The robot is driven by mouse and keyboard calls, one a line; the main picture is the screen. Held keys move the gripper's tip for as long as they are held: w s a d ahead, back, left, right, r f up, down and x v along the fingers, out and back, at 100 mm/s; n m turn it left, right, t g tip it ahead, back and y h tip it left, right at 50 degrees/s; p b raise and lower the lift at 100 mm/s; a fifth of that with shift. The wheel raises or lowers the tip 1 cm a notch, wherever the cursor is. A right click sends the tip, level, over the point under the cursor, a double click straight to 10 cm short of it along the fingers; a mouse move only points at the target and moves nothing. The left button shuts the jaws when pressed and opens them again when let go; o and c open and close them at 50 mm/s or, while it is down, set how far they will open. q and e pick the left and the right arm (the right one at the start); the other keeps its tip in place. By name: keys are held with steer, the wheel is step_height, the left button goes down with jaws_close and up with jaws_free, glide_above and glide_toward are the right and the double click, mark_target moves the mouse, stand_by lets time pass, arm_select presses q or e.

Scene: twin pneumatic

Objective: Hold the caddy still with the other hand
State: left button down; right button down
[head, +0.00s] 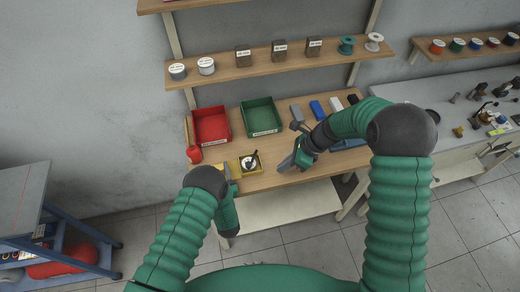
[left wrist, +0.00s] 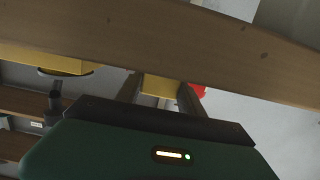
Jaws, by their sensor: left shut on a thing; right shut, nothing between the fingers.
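The yellow caddy (head: 250,163), as I take it, stands near the table's front edge, with a white disc and a dark upright piece in it. My left gripper (head: 228,172) is at its left side, at the table edge. In the left wrist view my left gripper (left wrist: 160,95) is shut on a yellow part (left wrist: 160,86). More yellow with a dark round piece shows at the left there; the join between the two is hidden. My right gripper (head: 284,165) is shut and empty, right of the caddy and apart from it, over the table.
A red bin (head: 211,126) and a green bin (head: 261,117) stand behind the caddy. A red round thing (head: 194,154) is at the table's left end. Small blocks (head: 317,110) line the back right. A shelf (head: 270,62) with spools and boxes hangs above.

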arm_select(q)
steer(key=shift+d, duration=0.35)
arm_select(e)
steer(key=w+d+n+t+y, duration=0.1)
steer(key=w+d+t+y, duration=0.1)
steer(key=d+y, duration=0.15)
arm_select(q)
steer(key=shift+a, duration=0.3)
steer(key=shift+d, duration=0.1)
arm_select(e)
glide_toward(250, 166)
step_height(250, 166, down, 5)
steer(key=w+a, duration=0.1)
steer(key=a, duration=0.1)
steer(key=shift+w+a+f+h, duration=0.15)
steer(key=shift+w+a+h, duration=0.1)
steer(key=shift+w+a, duration=0.4)
steer(key=shift+s+a, duration=0.1)
steer(key=shift+s, duration=0.1)
steer(key=shift+a, duration=1.2)
